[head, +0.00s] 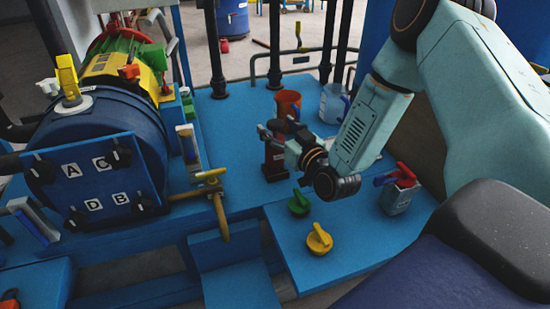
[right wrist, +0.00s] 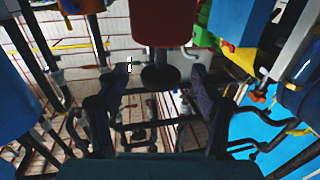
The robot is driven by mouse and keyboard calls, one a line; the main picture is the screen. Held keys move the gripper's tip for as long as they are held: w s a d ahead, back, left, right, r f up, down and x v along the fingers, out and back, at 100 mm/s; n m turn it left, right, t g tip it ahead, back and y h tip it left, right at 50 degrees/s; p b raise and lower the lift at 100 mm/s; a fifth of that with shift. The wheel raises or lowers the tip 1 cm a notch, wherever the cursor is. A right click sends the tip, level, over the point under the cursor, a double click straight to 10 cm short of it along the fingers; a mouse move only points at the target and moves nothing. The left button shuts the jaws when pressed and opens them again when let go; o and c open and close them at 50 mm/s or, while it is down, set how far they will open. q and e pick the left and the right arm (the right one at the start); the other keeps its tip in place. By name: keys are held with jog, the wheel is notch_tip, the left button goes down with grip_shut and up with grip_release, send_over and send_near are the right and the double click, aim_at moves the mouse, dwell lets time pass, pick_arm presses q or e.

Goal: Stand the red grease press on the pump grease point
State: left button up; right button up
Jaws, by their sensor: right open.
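The pump grease point is not clearly recognisable; a green and yellow machine (head: 112,68) stands at the left. My left gripper is not in view.
Green (head: 299,203) and yellow (head: 319,240) knobs are in front. A blue vessel (head: 110,125) fills the left.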

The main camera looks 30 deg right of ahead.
jog(key=shift+w+f, duration=0.1)
jog(key=shift+w, duration=0.5)
jog(key=shift+w+r, duration=0.2)
jog(key=shift+r, duration=0.05)
jog(key=shift+f, duration=0.1)
jog(key=shift+c, duration=0.2)
jog(key=shift+c, duration=0.8)
grip_shut()
